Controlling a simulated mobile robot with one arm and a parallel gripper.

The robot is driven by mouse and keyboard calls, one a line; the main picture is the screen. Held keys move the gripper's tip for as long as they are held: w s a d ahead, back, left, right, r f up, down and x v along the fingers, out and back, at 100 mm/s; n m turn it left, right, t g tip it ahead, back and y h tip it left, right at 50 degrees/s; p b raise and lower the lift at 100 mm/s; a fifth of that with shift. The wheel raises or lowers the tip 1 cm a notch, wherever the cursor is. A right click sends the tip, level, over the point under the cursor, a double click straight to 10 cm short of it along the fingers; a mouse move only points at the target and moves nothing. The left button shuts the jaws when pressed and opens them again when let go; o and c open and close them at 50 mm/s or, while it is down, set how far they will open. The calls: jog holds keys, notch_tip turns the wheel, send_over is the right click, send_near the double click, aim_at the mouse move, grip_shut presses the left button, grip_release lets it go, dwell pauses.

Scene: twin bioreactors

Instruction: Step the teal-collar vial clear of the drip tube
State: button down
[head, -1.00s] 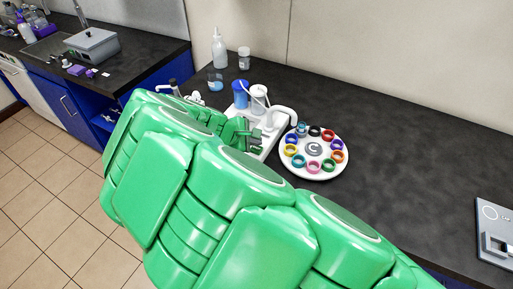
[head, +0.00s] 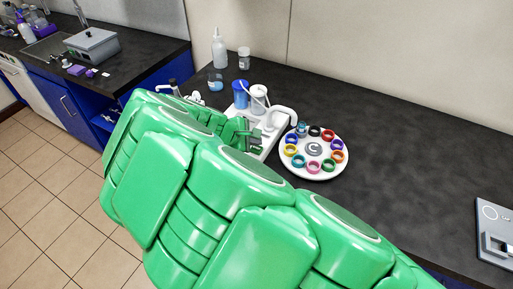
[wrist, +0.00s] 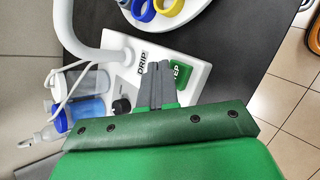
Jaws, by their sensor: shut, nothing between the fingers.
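In the head view, the teal-collar vial (head: 302,130) stands at the back-left of a round white carousel (head: 342,168), close to the end of the white drip tube (head: 282,113). Whether it is exactly under the outlet is unclear. My gripper (head: 257,143) is shut and empty over the white base left of the carousel. In the wrist view, my grey fingertips (wrist: 158,66) are together just left of the green STEP button (wrist: 181,73), beside the DRIP label (wrist: 143,62). Contact with the base or button cannot be told. The drip tube (wrist: 67,30) arches at upper left there.
Several other coloured collars ring the carousel. A blue-filled cup (head: 240,93) and a white one (head: 259,97) stand on the base's far end. A squeeze bottle (head: 219,48) and jars stand behind.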

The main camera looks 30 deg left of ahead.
aim_at(254, 150)
jog(key=shift+f, duration=0.2)
jog(key=shift+f, duration=0.25)
jog(key=shift+f, duration=0.4)
dwell(1.0)
jog(key=shift+r, duration=0.85)
jog(key=shift+r, duration=2.5)
dwell(1.0)
